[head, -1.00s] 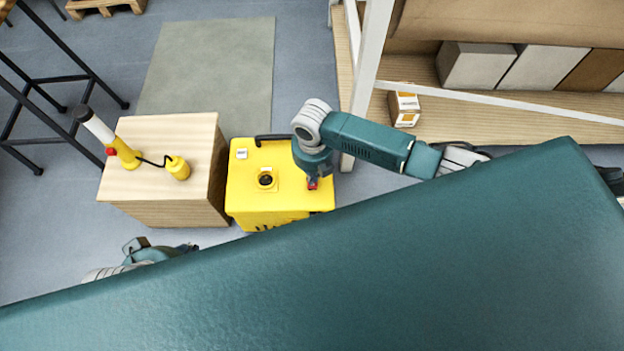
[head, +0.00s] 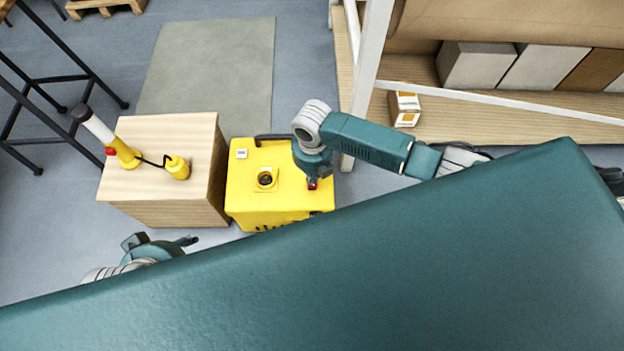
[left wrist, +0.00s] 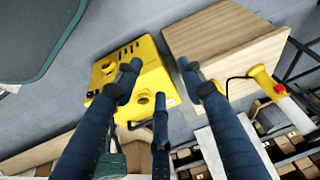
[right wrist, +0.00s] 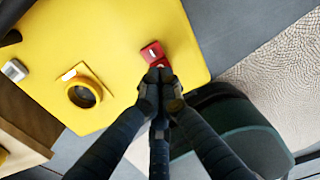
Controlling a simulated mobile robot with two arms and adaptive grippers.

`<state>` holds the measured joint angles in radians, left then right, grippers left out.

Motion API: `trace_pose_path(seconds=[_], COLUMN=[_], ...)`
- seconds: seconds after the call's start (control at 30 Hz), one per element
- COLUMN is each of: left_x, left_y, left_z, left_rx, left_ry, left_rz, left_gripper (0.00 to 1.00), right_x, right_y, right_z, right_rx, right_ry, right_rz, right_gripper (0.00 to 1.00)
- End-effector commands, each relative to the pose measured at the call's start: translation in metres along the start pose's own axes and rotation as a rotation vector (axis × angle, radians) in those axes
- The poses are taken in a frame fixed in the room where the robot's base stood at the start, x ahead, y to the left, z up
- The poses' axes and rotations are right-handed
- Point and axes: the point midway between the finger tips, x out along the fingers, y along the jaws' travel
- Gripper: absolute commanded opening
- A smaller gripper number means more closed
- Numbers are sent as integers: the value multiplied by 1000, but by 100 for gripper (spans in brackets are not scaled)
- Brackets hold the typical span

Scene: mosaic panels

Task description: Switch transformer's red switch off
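The yellow transformer (head: 243,190) stands on the floor beside a wooden box. Its red switch (right wrist: 152,52) shows in the right wrist view on the yellow top, right at my fingertips. My right gripper (right wrist: 160,88) has its fingers together and their tips at the switch's near end, partly covering it. I cannot tell whether they touch it or which way the switch is set. In the head view my right gripper (head: 312,182) points down over the transformer's right side. My left gripper (left wrist: 158,80) is open and empty, with the transformer (left wrist: 150,82) beyond its fingers.
The wooden box (head: 160,135) carries a yellow-and-white lamp (head: 108,138) and a yellow plug (head: 177,168) joined by a black cable. A socket (head: 266,180) and a black handle sit on the transformer. A shelf (head: 480,118) with boxes stands at right.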

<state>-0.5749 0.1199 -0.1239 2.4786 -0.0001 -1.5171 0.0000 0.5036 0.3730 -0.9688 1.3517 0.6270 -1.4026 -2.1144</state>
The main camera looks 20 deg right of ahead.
Motion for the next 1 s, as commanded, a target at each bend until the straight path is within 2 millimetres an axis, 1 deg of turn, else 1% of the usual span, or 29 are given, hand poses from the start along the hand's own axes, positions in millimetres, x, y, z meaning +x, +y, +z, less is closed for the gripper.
trace_pose_path(seconds=[1.0], left_x=[3], left_y=[2], left_z=[-16], left_rx=[1], left_ry=[60], left_rz=[4], left_gripper=[40], right_x=[5], right_y=[0], right_z=[0], right_rx=[0], right_ry=[0], right_rz=[0], right_gripper=[0])
